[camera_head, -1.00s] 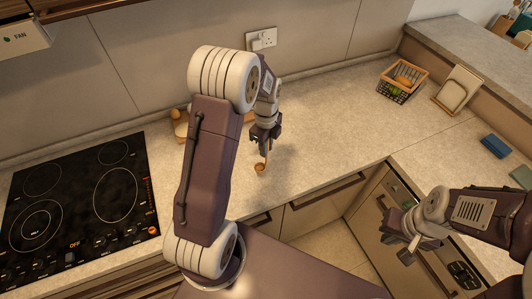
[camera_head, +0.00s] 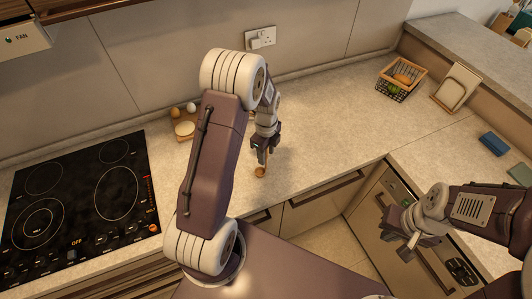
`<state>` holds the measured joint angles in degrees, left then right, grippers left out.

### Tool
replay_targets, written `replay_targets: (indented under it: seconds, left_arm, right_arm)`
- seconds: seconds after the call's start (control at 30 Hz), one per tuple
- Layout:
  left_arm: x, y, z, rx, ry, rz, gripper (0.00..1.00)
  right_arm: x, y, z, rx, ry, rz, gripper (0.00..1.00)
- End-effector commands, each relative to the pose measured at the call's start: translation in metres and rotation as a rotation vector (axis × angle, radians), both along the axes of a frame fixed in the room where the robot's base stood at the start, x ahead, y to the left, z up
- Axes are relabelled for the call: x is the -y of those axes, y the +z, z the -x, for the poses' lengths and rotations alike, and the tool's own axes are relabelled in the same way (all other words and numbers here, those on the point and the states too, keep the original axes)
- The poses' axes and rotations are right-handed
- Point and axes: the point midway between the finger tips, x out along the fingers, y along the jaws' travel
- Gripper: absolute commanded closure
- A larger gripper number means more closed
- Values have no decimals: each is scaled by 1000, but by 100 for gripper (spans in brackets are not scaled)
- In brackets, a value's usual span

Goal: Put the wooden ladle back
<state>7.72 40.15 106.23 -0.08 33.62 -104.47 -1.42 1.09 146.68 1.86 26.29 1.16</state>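The wooden ladle (camera_head: 261,172) hangs bowl-down below my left gripper (camera_head: 264,158), over the counter near its front edge. Only its small brown bowl and a short bit of handle show; the rest is hidden by the gripper. My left gripper appears shut on the ladle's handle. I cannot tell whether the bowl touches the counter. My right gripper (camera_head: 414,243) is at the lower right, in front of the cabinet fronts, with its fingers apart and nothing visible between them.
A black hob (camera_head: 80,199) lies at the left. A wooden holder with eggs (camera_head: 185,128) stands behind my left arm. A wire basket (camera_head: 401,80) and a board rack (camera_head: 456,87) stand at the back right. The counter (camera_head: 325,125) between is clear.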

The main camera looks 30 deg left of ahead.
Motion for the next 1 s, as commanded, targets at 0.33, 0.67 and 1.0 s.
replay_targets:
  seconds: [0.33, 0.67, 1.0]
  left_arm:
    - [0, 48, -2, 9, 0, -1, 59]
    - [0, 116, -1, 3, 0, -1, 59]
    - [11, 119, 16, 11, 200, 3, 59]
  right_arm:
    - [0, -4, 0, 0, 0, 0, 100]
    - [0, -8, 0, 0, 0, 0, 100]
    - [0, -8, 0, 0, 0, 0, 100]
